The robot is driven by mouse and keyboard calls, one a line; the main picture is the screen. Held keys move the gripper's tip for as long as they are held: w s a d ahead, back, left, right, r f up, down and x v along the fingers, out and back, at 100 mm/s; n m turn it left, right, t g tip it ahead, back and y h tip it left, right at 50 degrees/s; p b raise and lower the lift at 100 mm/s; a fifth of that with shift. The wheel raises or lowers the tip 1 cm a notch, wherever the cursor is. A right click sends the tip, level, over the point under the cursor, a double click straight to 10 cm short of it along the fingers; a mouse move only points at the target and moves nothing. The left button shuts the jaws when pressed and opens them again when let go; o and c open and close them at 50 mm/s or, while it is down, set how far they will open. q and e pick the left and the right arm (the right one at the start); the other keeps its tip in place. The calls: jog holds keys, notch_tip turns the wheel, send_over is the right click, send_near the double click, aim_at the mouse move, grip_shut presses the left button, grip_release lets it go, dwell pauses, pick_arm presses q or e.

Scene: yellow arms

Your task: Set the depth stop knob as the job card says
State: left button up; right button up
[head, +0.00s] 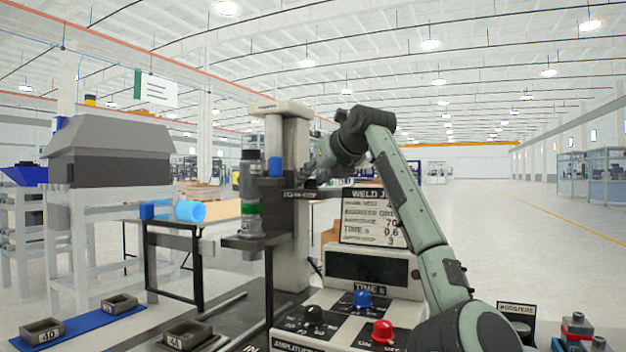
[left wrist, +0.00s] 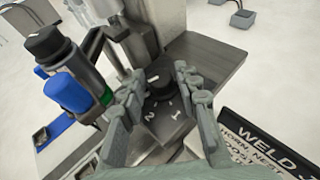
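The job card (head: 374,217) stands on the press control box; its lowest line looks like depth stop 3. In the left wrist view its corner (left wrist: 265,150) is at lower right. The depth stop knob (left wrist: 158,76) is black with a white mark, on a dial plate (left wrist: 163,115) showing 1 and 2; other numbers are hidden. My left gripper (left wrist: 158,72) has one finger on each side of the knob, fingers apart; I cannot tell whether they touch it. In the head view the left gripper (head: 318,166) is at the press column, partly hidden. My right gripper is not in view.
The control box carries a black knob (head: 313,314), a blue knob (head: 362,299) and a red knob (head: 382,330). The grey press column (head: 291,228) and the horn stack (head: 250,195) stand close left of the gripper. Small grey trays (head: 42,331) lie at lower left.

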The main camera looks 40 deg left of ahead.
pick_arm(q)
jog(key=shift+o, duration=0.9)
jog(key=v, duration=1.2)
jog(key=shift+f, duration=0.1)
